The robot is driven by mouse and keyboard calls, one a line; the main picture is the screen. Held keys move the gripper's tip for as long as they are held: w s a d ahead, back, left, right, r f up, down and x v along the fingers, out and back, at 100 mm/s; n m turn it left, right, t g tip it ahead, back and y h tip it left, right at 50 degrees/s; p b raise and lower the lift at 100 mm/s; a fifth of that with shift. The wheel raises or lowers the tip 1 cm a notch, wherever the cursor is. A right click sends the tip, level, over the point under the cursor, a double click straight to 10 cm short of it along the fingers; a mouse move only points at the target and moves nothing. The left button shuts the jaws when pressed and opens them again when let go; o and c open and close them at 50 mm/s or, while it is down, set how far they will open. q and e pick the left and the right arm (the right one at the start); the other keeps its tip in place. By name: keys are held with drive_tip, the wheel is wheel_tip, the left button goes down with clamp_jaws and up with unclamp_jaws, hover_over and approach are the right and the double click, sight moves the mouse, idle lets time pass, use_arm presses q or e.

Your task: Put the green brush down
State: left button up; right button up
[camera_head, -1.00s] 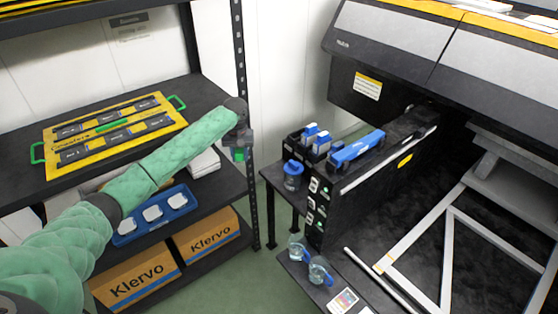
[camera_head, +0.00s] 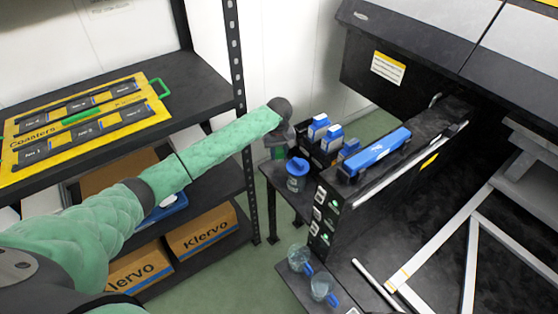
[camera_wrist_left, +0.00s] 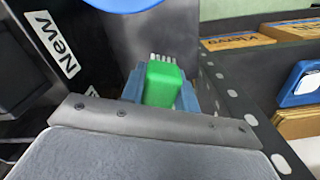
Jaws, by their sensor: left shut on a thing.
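My left gripper (camera_head: 277,150) is beside the left end of the small dark table, near the blue-lidded jar (camera_head: 297,176). In the left wrist view its blue-grey fingers (camera_wrist_left: 160,95) are shut on the green brush (camera_wrist_left: 162,82). The brush shows as a green block with a row of pale bristles at its far end. In the head view the brush is mostly hidden by the wrist. I cannot tell if it touches anything. My right gripper is not in view.
Blue-and-white ink bottles (camera_head: 320,127) stand behind the jar. A blue unit (camera_head: 376,151) lies on the black printer part to the right. Clear cups with blue handles (camera_head: 322,287) stand lower down. A shelf post (camera_head: 239,90) and a yellow coaster case (camera_head: 40,158) are on the left.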

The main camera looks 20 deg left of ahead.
sight(279, 160)
use_arm(q)
drive_tip(key=shift+w+f, duration=0.1)
drive_tip(key=shift+f, duration=0.6)
wheel_tip(279, 160, down, 3)
drive_tip(key=shift+r+p, duration=0.2)
drive_tip(key=shift+p, duration=0.1)
drive_tip(key=shift+f, duration=0.45)
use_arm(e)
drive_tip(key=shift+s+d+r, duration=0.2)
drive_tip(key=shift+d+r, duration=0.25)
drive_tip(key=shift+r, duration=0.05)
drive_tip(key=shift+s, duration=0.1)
use_arm(q)
drive_tip(key=o, duration=0.9)
drive_tip(key=shift+o, duration=0.2)
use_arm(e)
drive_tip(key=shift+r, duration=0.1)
